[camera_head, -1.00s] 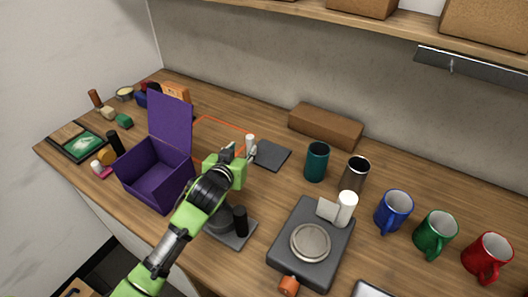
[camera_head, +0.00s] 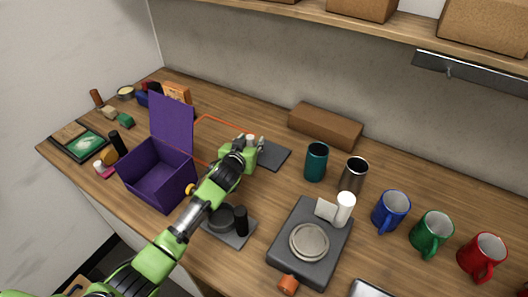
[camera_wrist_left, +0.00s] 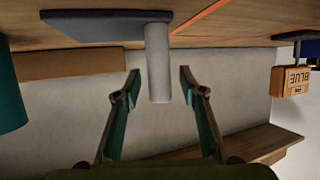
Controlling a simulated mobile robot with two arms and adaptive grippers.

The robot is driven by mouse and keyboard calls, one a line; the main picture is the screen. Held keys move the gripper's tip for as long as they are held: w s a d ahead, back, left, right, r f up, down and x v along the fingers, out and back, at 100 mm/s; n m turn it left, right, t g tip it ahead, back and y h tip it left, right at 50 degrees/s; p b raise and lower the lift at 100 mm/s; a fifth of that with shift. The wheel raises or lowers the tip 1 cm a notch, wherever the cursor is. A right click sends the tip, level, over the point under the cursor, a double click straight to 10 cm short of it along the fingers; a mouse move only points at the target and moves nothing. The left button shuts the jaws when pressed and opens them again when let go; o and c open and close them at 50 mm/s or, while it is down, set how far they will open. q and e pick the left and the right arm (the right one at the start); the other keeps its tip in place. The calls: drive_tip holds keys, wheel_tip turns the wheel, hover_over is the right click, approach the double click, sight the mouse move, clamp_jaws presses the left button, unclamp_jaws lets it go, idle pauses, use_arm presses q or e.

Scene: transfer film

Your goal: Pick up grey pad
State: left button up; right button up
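The dark grey pad (camera_head: 273,155) lies flat on the wooden worktop; it shows at the upper left of the left wrist view (camera_wrist_left: 75,27), which is upside down. A white cylinder (camera_head: 250,138) stands upright at or beside the pad's left edge; I cannot tell whether it is on the pad. My left gripper (camera_head: 255,144) is by the cylinder, just left of the pad. In the left wrist view its fingers (camera_wrist_left: 159,78) are open, with the cylinder (camera_wrist_left: 158,60) appearing between them and gaps on both sides. My right gripper is out of view.
A purple open box (camera_head: 158,178) stands left of my arm. An orange outline (camera_head: 222,121) marks the worktop behind. A teal cup (camera_head: 316,161) and a steel cup (camera_head: 353,174) stand right of the pad; a brown block (camera_head: 325,125) lies behind. A scale (camera_head: 285,240) is in front.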

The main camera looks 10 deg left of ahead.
use_arm(q)
drive_tip(key=c, duration=1)
drive_tip(key=shift+c, duration=0.2)
